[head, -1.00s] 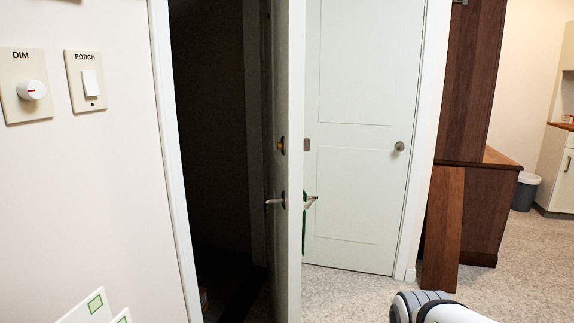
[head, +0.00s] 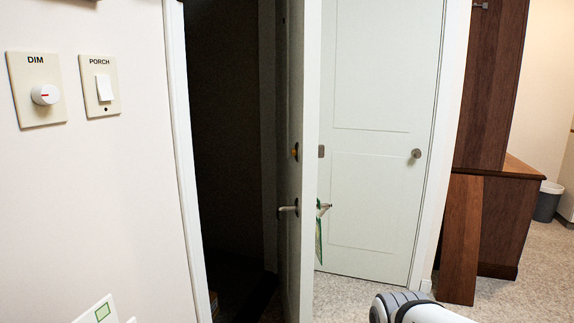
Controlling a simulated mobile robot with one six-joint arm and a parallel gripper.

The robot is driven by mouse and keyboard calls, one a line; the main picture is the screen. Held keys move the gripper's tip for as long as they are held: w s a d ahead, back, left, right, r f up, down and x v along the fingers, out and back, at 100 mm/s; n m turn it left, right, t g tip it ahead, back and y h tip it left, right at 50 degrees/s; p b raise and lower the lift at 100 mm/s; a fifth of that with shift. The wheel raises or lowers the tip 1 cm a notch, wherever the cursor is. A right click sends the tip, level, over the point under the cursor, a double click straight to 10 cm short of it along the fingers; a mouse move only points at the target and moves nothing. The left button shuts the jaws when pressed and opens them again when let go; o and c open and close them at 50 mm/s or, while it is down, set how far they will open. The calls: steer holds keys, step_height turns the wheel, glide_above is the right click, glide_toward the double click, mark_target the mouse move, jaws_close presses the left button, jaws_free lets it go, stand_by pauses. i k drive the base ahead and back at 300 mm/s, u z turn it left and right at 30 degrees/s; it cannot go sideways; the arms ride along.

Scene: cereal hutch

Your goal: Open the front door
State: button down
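The front door (head: 307,160) stands open in the head view, seen nearly edge-on, swung inward toward the room. Its lever handle (head: 288,209) is on the dark side, with another lever (head: 324,207) on the room side. A brass deadbolt (head: 295,151) sits above the handle. A green item (head: 319,240) hangs by the room-side lever. The doorway opening (head: 225,150) to the left is dark. Part of my arm shows at the bottom right, but my gripper is out of the picture.
A white closed door (head: 385,130) with a round knob stands behind. A brown wooden cabinet (head: 505,215) and a grey bin (head: 547,201) are at the right. A dimmer (head: 38,90) and a porch switch (head: 103,86) are on the left wall.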

mark_target(298, 36)
steer(key=i, duration=0.9)
